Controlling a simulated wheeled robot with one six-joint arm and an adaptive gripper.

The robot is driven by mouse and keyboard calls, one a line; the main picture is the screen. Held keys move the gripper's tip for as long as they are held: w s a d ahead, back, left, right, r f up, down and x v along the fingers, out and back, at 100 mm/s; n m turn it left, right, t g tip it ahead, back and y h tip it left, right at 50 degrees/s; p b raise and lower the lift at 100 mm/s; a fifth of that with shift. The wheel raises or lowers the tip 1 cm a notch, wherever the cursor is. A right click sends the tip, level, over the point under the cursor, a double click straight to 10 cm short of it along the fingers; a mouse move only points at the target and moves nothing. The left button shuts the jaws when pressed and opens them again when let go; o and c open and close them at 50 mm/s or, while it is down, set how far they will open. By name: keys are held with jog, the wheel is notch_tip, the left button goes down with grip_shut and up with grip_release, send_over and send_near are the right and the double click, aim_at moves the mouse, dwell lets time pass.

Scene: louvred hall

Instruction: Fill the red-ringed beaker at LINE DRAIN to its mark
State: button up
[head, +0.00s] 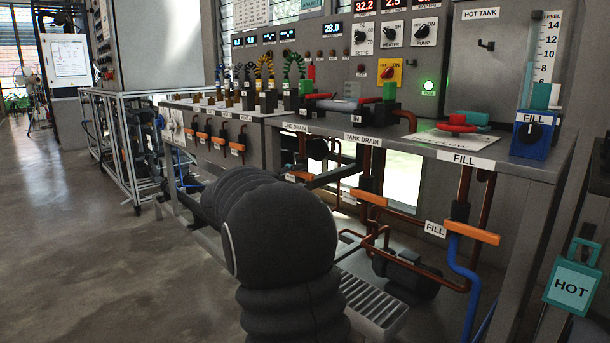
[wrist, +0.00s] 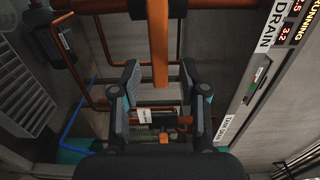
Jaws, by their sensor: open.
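The red-ringed beaker is not visible in either view. The LINE DRAIN label (head: 296,127) and TANK DRAIN label (head: 362,138) are on the bench's front edge. Below them are orange handles, one (head: 370,198) under TANK DRAIN and part of another (head: 298,177) under LINE DRAIN. My gripper (wrist: 160,72) is open in the wrist view, with an orange bar (wrist: 158,45) lined up between its fingers. I cannot tell whether they touch it or which handle it is. In the head view my arm hides most of that area.
A slotted grate (head: 370,305) lies low beside my arm. The FILL handle (head: 473,232), copper pipes and a blue pipe (head: 463,270) crowd the space under the bench (head: 535,168). A HOT tag (head: 572,288) hangs at right. The floor at left (head: 90,250) is clear.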

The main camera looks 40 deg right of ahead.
jog(key=shift+w+d, duration=0.1)
jog(key=shift+d, duration=1.15)
grip_shut()
